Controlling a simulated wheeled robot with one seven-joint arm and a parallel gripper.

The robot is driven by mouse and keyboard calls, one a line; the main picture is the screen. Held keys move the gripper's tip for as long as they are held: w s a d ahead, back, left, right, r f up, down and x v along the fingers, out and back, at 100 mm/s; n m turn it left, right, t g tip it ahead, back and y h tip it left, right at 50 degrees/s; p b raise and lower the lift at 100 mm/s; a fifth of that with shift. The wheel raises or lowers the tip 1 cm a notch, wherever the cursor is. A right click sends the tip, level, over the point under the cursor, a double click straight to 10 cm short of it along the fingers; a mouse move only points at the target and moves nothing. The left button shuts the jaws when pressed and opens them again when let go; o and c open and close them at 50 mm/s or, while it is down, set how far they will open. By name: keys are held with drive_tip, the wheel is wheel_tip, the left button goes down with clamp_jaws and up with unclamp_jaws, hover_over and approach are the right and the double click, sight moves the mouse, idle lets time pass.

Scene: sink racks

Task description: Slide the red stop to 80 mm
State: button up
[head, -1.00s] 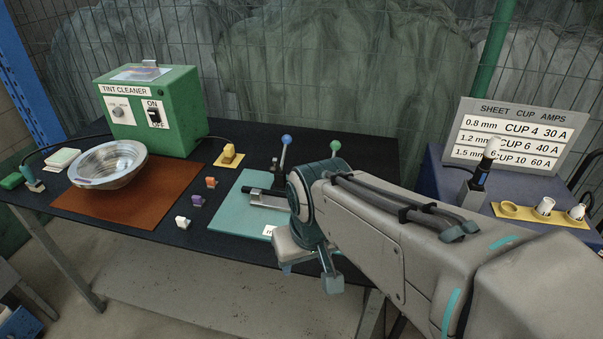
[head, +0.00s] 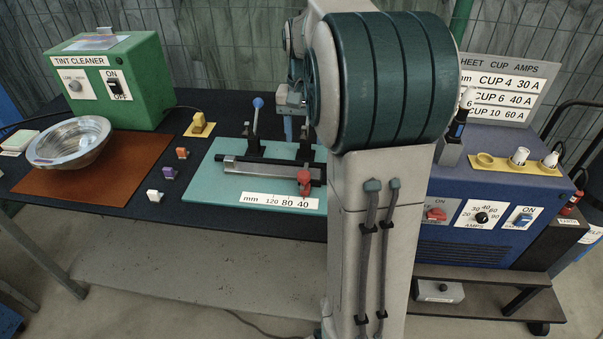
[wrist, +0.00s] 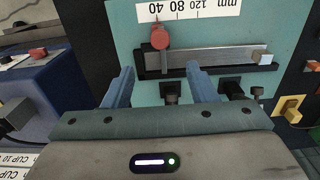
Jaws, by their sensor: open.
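The red stop (head: 304,181) sits on a dark rail with a silver bar (head: 262,172), beside the 40 on the white mm scale (head: 278,201). In the wrist view the red stop (wrist: 160,37) is ahead of my gripper (wrist: 160,78), with its tip close to the 40 on the scale (wrist: 187,10). My gripper is open and empty, its two blue-grey fingers apart. The stop lies beyond the fingertips, in line with the gap between them, and seems untouched. In the head view my arm hides most of the gripper.
The rail is on a teal plate (head: 231,189). A blue-knobbed lever (head: 257,117) rises behind it. Small coloured blocks (head: 169,173), a metal bowl (head: 68,143) and a green box (head: 139,75) are to the left. A blue amps unit (head: 470,195) stands right of my arm.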

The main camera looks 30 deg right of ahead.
sight(304, 174)
wheel_tip(304, 174, down, 13)
idle(0.3)
